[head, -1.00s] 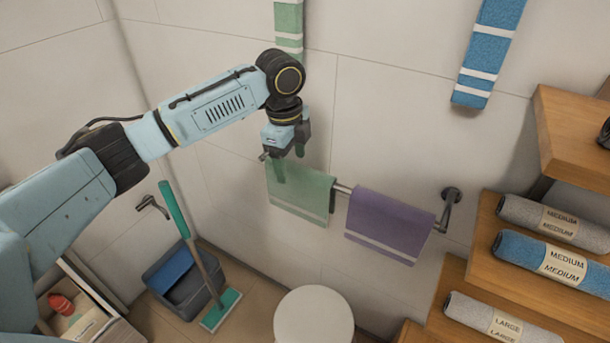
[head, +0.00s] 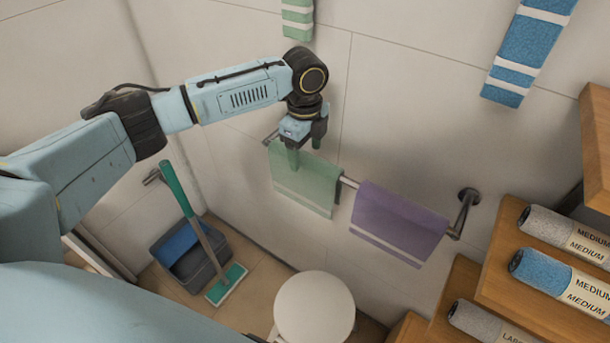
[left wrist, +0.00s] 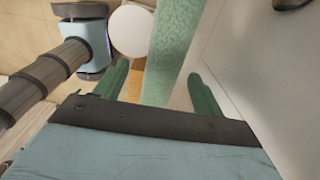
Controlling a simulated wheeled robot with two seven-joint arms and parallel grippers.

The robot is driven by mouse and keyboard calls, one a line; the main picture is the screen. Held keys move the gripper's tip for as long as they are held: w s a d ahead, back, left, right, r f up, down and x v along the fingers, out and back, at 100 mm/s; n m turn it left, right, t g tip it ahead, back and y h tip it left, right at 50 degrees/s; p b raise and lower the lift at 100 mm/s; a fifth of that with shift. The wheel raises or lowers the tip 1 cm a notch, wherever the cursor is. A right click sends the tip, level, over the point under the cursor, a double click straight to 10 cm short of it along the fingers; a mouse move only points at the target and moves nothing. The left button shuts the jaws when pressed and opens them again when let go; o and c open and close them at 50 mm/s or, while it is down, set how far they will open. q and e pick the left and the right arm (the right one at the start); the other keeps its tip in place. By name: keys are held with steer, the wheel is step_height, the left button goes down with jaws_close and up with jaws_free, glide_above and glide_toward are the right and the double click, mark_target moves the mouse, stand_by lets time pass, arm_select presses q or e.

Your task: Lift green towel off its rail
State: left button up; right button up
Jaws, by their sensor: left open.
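The green towel (head: 305,182) hangs folded over the metal rail (head: 349,182), with pale stripes near its lower edge. My left gripper (head: 305,158) is open above and in front of the towel's top edge, its green fingers pointing down. In the left wrist view the towel (left wrist: 178,45) runs between the two spread fingers (left wrist: 160,92), its near end hidden behind the gripper body. I cannot tell whether either finger touches it. My right gripper is not in view.
A purple towel (head: 398,220) hangs on the same rail to the right. Wooden shelves (head: 500,268) with rolled towels stand at the right. A round white stool top (head: 314,307) is below the rail. A bucket (head: 192,255) and green mop (head: 228,284) stand at lower left.

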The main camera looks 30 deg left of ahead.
mark_target(305, 155)
arm_select(q)
steer(key=f, duration=0.4)
steer(key=shift+w+a, duration=0.25)
steer(key=shift+w, duration=0.05)
steer(key=shift+f, duration=0.3)
steer(key=shift+c, duration=1.3)
steer(key=c, duration=1.2)
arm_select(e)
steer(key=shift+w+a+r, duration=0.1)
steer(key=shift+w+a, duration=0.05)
arm_select(q)
steer(key=shift+r, duration=0.1)
